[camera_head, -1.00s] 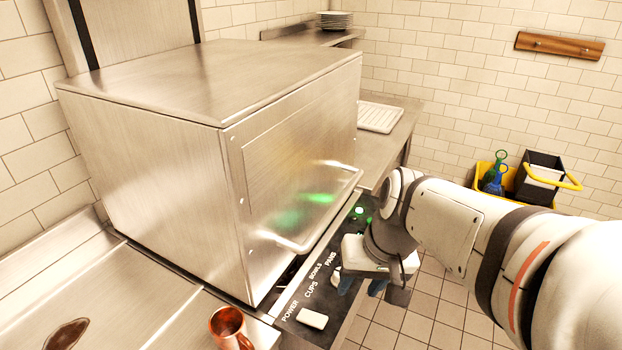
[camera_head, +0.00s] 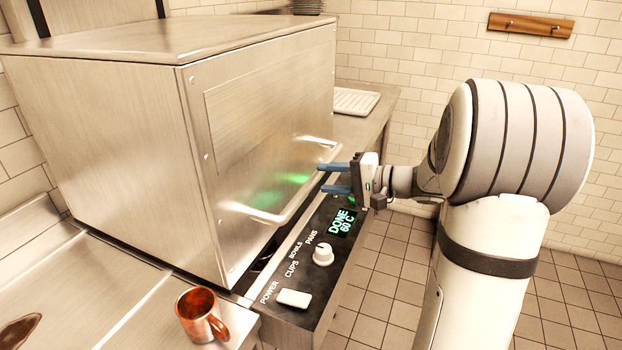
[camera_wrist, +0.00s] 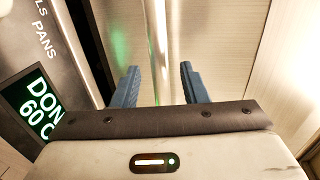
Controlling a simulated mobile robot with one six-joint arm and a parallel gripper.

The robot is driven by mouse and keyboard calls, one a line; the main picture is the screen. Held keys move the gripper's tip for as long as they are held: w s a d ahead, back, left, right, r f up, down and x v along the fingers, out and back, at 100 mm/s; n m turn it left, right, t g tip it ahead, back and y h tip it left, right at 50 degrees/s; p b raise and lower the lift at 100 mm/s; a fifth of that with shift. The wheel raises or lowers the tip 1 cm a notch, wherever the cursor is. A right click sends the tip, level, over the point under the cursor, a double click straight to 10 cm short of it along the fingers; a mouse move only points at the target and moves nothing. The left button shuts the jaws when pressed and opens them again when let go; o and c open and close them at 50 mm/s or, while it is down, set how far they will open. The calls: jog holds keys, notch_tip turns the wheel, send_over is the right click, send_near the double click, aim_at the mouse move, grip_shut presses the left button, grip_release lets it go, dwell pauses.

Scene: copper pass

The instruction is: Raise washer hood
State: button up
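The washer hood (camera_head: 130,130) is a large brushed-steel box, down over the washer. Its bar handle (camera_head: 292,208) runs along the lower front edge. My gripper (camera_head: 325,178) is at the right part of the handle, with its blue fingers pointing at the hood. The fingers are apart, one above the other. In the wrist view the handle (camera_wrist: 158,50) runs between the two open fingers (camera_wrist: 160,88), with gaps on both sides. Whether the fingertips reach past the bar is hard to tell.
The control panel (camera_head: 312,262) below the hood has a knob (camera_head: 323,253), a white power switch (camera_head: 293,298) and a display (camera_head: 343,222) reading DONE 60 C. A copper mug (camera_head: 200,314) stands on the counter at front left. A white rack (camera_head: 355,101) lies behind.

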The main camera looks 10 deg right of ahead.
aim_at(319, 178)
jog(key=shift+x, duration=2.15)
jog(key=shift+c, duration=0.4)
grip_shut()
jog(key=shift+a, duration=0.1)
